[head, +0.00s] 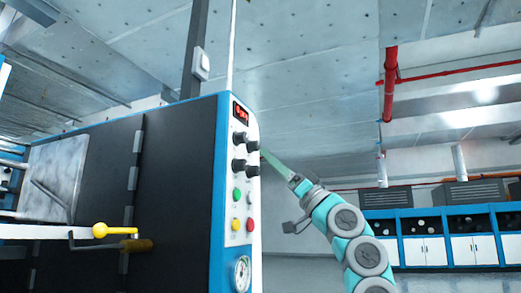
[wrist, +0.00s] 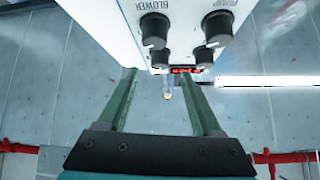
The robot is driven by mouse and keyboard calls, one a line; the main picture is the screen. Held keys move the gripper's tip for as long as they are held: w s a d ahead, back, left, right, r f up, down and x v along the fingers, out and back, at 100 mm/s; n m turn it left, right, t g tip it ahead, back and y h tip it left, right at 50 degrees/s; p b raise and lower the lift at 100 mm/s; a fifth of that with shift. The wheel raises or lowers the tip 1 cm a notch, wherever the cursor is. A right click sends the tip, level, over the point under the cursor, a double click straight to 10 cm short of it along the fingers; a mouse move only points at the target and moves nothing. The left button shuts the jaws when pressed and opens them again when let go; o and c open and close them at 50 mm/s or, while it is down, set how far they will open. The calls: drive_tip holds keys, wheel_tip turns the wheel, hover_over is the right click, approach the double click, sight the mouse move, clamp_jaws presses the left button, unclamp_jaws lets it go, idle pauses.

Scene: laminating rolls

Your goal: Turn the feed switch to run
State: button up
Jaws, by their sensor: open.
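The control panel (head: 240,200) on the blue and black machine carries two rows of black knobs near its top. Upper knobs (head: 240,138) and lower knobs (head: 239,165) show from the side in the head view. In the wrist view the panel is upside down: one large knob (wrist: 155,27) is labelled BLOWER, another (wrist: 217,27) PUMP. Two further knobs (wrist: 203,56) lie beyond them; their labels are not readable, so I cannot tell which is the feed switch. My gripper (head: 264,153) is open and empty, its fingers (wrist: 160,76) pointing at the panel near the knobs.
A red digital display (head: 240,112) tops the panel. Green (head: 237,194), yellow and red buttons (head: 250,225) and a gauge (head: 242,273) sit below the knobs. Blue cabinets (head: 440,245) stand far right, with open space between.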

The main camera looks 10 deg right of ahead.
sight(258, 149)
drive_tip(key=shift+p+x, duration=0.7)
drive_tip(key=shift+x, duration=1.65)
drive_tip(key=shift+d, duration=0.1)
clamp_jaws()
